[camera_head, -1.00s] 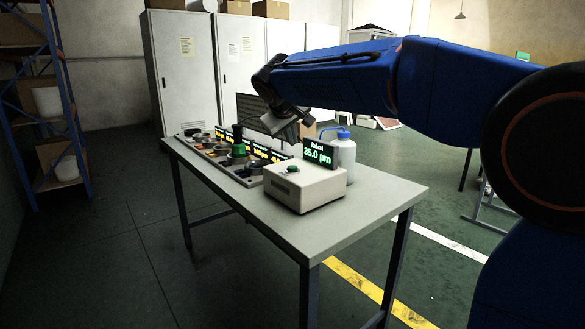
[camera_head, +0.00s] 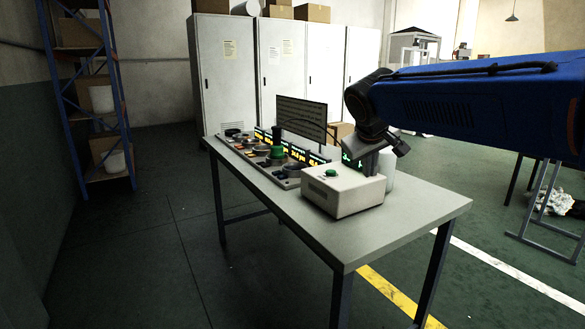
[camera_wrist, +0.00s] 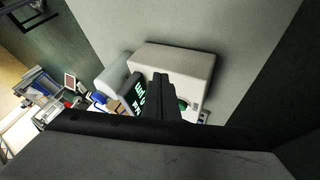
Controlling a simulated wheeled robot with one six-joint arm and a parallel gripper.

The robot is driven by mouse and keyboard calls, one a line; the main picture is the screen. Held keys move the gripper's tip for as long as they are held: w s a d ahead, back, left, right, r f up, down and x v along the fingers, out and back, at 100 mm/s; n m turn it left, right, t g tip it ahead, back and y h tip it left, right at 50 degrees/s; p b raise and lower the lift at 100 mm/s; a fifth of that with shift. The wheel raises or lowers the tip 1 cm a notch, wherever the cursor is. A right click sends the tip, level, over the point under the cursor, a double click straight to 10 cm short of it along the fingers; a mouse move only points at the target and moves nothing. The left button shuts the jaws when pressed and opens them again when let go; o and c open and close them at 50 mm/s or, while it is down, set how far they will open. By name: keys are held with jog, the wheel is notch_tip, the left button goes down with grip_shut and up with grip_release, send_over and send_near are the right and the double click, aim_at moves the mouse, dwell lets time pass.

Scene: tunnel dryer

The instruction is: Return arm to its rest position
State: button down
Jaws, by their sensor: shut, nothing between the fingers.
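My gripper (camera_head: 368,160) is shut and empty. In the head view it hangs from my blue arm just above and behind the white box device (camera_head: 343,191), in front of its display (camera_head: 349,162). I cannot tell whether it touches the device. In the wrist view the dark closed fingers (camera_wrist: 162,98) overlap the white device (camera_wrist: 185,65) and part of its green-lit display (camera_wrist: 136,91). A white bottle (camera_head: 387,168) stands behind the device, partly hidden by the gripper.
The grey table (camera_head: 330,237) carries a row of instruments with lit displays (camera_head: 285,150) and a dark screen (camera_head: 302,116). Lockers (camera_head: 283,65) stand at the back and a blue-framed shelf (camera_head: 95,100) at the left. Floor left of the table is clear.

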jog(key=s+d+f+m+g+y, duration=0.1)
jog(key=s+d+f, duration=0.1)
jog(key=s+f, duration=0.5)
jog(key=s+d+f+m, duration=0.1)
jog(key=s+d+f, duration=0.2)
jog(key=s+f, duration=0.4)
jog(key=s+d+f+m+g+y, duration=0.1)
jog(key=s+f, duration=0.6)
jog(key=s, duration=1.2)
jog(key=shift+s+d+f+m+g+y, duration=0.25)
jog(key=shift+d+m, duration=0.25)
jog(key=shift+d, duration=0.5)
jog(key=shift+w+r, duration=0.1)
jog(key=shift+r, duration=0.05)
dwell(1.6)
